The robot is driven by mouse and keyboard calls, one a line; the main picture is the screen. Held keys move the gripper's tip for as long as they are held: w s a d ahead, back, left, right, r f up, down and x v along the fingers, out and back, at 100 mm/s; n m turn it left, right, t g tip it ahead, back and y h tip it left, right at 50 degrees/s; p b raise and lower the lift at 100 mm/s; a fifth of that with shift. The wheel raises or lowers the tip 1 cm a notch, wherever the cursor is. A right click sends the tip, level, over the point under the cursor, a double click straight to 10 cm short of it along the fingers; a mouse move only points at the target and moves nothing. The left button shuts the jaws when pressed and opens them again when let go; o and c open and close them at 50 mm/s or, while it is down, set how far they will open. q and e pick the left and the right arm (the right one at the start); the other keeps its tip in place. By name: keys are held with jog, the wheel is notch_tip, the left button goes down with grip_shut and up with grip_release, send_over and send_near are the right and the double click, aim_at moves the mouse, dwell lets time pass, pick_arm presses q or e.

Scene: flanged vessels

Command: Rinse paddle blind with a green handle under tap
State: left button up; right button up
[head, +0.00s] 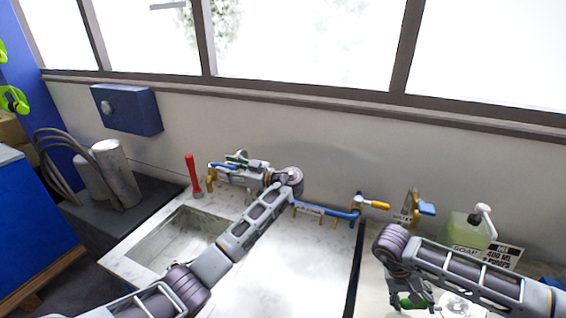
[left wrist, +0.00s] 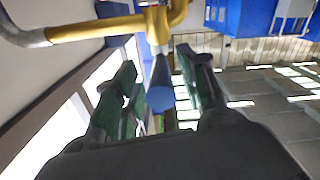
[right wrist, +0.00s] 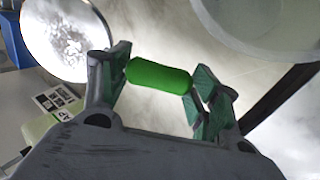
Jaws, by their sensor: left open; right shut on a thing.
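The green handle (right wrist: 158,75) of the paddle blind is between the fingers of my right gripper (right wrist: 160,80), which is shut on it. The handle shows partly in the head view (head: 412,302), low at the right. A shiny grey disc (right wrist: 62,38) lies beyond the left finger; I cannot tell whether it joins the handle. The yellow tap (head: 210,176) stands behind the sink basin (head: 170,240) at the left. My left gripper (head: 238,163) is open beside this tap. In the left wrist view the tap's blue lever (left wrist: 160,90) sits between the open fingers.
A red upright object (head: 193,172) stands left of the tap. A blue rail with hooks (head: 325,211) and another yellow-and-blue fitting (head: 374,204) are along the wall. A soap bottle (head: 465,232) and a printed sign (head: 503,257) stand behind my right arm. A dark gap (head: 353,275) splits the counter.

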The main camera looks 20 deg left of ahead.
pick_arm(q)
jog(key=shift+a, duration=0.4)
jog(key=shift+c, duration=0.2)
grip_shut()
